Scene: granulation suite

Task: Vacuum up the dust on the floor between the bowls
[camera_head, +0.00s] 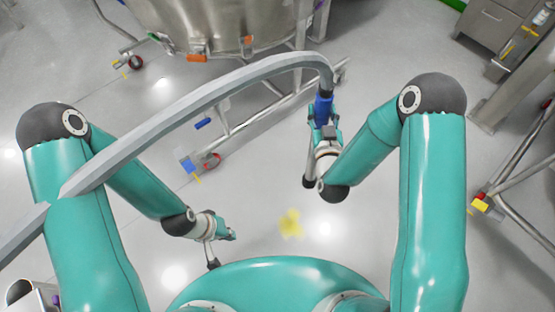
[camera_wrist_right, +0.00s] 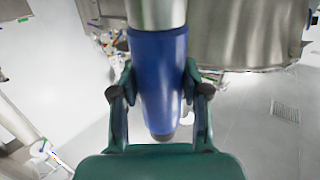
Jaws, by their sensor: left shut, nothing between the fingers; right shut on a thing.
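A patch of yellow dust (camera_head: 291,224) lies on the grey floor near the middle of the head view, in front of my base. My right gripper (camera_head: 322,118) is shut on the blue handle of a vacuum hose (camera_head: 324,108). The blue handle (camera_wrist_right: 158,85) also shows in the right wrist view between both fingers. The grey hose (camera_head: 200,97) arches from the handle over to the left edge. The far end of the handle, below the grip, is mostly hidden in the head view. My left gripper (camera_head: 228,235) is shut and empty, left of the dust.
A large steel bowl (camera_head: 225,25) on a wheeled frame (camera_head: 240,128) stands beyond the dust. A steel cabinet (camera_head: 490,30) and another wheeled frame (camera_head: 515,215) are at the right. The floor around the dust is clear.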

